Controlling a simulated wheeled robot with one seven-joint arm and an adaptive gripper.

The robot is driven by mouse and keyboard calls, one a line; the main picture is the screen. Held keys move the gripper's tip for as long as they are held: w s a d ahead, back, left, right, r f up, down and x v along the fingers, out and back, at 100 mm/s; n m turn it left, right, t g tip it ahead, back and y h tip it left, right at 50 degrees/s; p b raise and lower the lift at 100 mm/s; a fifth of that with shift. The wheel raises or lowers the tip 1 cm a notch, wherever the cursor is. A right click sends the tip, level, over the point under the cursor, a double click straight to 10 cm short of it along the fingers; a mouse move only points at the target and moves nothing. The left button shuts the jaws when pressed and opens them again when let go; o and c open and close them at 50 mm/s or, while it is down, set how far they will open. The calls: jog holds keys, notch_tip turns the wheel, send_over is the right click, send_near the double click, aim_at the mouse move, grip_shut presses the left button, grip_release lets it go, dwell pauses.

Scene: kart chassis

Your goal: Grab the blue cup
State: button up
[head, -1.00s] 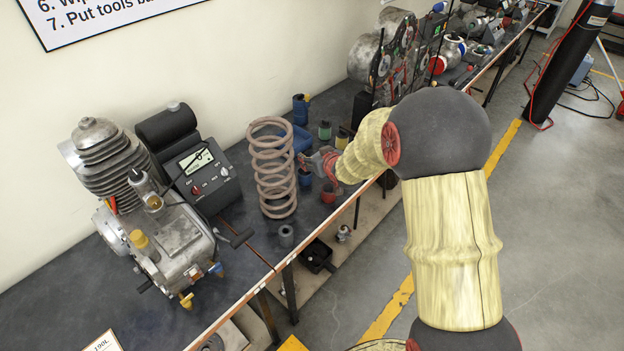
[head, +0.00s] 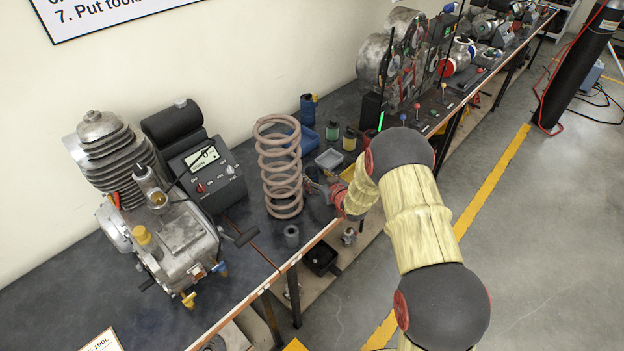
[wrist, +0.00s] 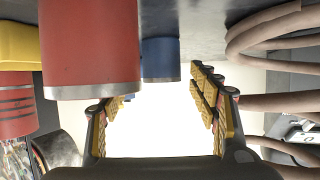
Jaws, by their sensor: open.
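The blue cup (wrist: 160,58) appears in the wrist view, which looks inverted, with the bench at the top. It is ahead of my gripper (wrist: 160,108), between the two fingers in the picture, and not touched. A larger, nearer red cup (wrist: 90,45) partly overlaps its left side and stands in front of the left finger. My gripper is open and empty. In the head view my gripper (head: 318,187) is low over the bench edge, just right of the spring. There the blue cup is mostly hidden around the gripper and hard to make out.
A tall coil spring (head: 281,168) stands close to my gripper. A small grey cup (head: 291,236) is at the bench edge. A grey tray (head: 329,159), a green-labelled jar (head: 332,131) and a yellow-labelled jar (head: 349,139) stand behind. An engine (head: 165,225) fills the left.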

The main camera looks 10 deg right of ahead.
aim_at(312, 173)
jog(key=b+x, duration=0.1)
jog(key=x, duration=0.3)
jog(key=shift+w+a+r, duration=0.15)
jog(key=shift+r, duration=0.1)
jog(key=shift+c, duration=1)
jog(key=c, duration=1)
